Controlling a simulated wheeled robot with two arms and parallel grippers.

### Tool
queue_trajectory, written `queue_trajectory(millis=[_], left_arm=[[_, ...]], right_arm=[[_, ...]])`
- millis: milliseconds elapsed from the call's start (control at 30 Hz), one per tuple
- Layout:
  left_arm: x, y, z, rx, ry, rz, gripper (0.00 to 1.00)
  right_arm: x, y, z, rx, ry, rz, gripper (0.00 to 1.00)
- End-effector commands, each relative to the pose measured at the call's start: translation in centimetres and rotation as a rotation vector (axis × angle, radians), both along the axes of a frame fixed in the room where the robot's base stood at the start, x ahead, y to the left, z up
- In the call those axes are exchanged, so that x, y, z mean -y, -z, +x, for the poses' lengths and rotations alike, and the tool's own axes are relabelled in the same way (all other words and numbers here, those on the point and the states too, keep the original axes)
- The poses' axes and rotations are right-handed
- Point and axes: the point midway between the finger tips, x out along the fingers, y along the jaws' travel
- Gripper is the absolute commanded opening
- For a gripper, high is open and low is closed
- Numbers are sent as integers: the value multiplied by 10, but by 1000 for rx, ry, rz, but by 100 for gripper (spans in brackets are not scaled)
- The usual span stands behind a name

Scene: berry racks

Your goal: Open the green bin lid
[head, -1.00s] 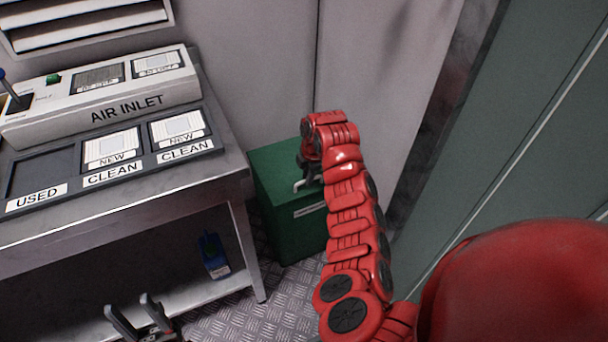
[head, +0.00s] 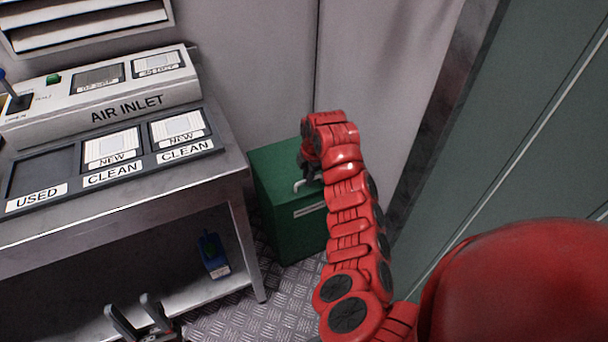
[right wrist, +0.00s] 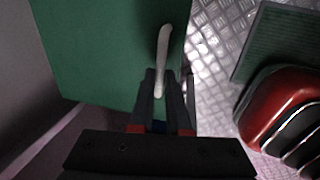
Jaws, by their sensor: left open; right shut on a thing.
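The green bin (head: 288,235) stands on the floor to the right of the metal bench. Its flat green lid (head: 275,163) looks closed in the head view. My right gripper (head: 308,178) is at the lid, partly hidden by my own red arm. In the right wrist view, the right gripper (right wrist: 161,88) is shut on the pale lid handle (right wrist: 164,45), whose far end sticks out past the fingertips over the green surface. My left gripper (head: 138,315) is open and empty at the bottom of the head view, low in front of the bench.
The metal bench (head: 235,180) holds a tray with USED and CLEAN slots and an air inlet unit (head: 120,100). A blue object (head: 214,257) stands on its lower shelf. A grey wall is behind the bin. Bare tread-plate floor (head: 235,320) lies in front.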

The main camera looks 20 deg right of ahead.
Motion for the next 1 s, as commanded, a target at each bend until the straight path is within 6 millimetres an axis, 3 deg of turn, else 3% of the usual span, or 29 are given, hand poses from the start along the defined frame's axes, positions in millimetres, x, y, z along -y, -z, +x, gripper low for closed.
queue_trajectory(millis=[467,767,1000], left_arm=[[0,-4,0,0,0,0,50],[-1,-20,0,0,0,0,50],[-1,-39,0,0,0,0,50]], right_arm=[[1,-9,2,1,2,-1,0],[0,-53,20,8,2,4,0],[-2,-95,48,13,2,3,0]])
